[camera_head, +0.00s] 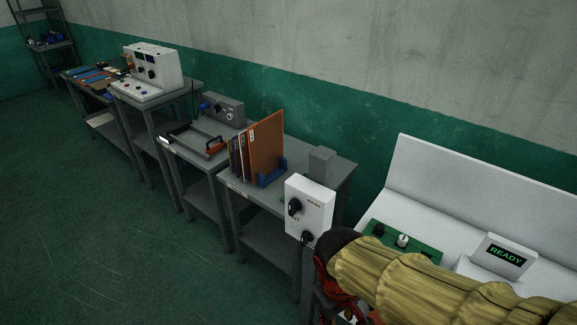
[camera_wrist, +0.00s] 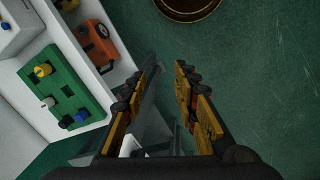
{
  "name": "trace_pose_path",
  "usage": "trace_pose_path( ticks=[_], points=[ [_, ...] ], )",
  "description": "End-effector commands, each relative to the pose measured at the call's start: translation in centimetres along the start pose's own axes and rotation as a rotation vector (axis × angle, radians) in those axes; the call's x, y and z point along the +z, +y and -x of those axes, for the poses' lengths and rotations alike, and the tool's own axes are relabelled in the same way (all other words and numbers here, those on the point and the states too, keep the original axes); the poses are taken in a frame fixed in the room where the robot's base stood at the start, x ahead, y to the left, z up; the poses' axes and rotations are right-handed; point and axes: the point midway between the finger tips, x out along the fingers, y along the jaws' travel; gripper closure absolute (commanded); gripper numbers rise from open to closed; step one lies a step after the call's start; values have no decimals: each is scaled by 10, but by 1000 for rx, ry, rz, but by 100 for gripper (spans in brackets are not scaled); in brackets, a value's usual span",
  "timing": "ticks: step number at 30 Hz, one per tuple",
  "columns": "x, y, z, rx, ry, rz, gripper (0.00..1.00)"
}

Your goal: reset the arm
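My arm, in a yellow ribbed sleeve (camera_head: 420,280), reaches across the lower right of the head view. Its dark end is beside the white box with black knobs (camera_head: 309,207). My gripper (camera_wrist: 165,72) shows in the wrist view, its two yellow-and-black fingers apart with nothing held between them. Below it are the green floor and parts of a grey stand. The fingertips are not clearly visible in the head view.
A green panel with knobs (camera_wrist: 62,92) and an orange device (camera_wrist: 96,42) lie left of the fingers. A white console with a READY display (camera_head: 507,255) stands right. Grey tables hold a boards rack (camera_head: 265,150) and an instrument (camera_head: 152,68). Floor at left is clear.

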Motion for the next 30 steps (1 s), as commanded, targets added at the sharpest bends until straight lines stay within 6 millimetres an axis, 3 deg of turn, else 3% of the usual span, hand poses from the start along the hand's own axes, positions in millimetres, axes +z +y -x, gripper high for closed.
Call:
trace_pose_path(
  ticks=[6,13,18,30],
  points=[
    [22,25,60,-79,265,-294,70],
    [46,65,108,-22,451,-463,70],
    [53,76,111,-5,463,-507,70],
    [53,77,110,-4,461,-508,70]
  ],
)
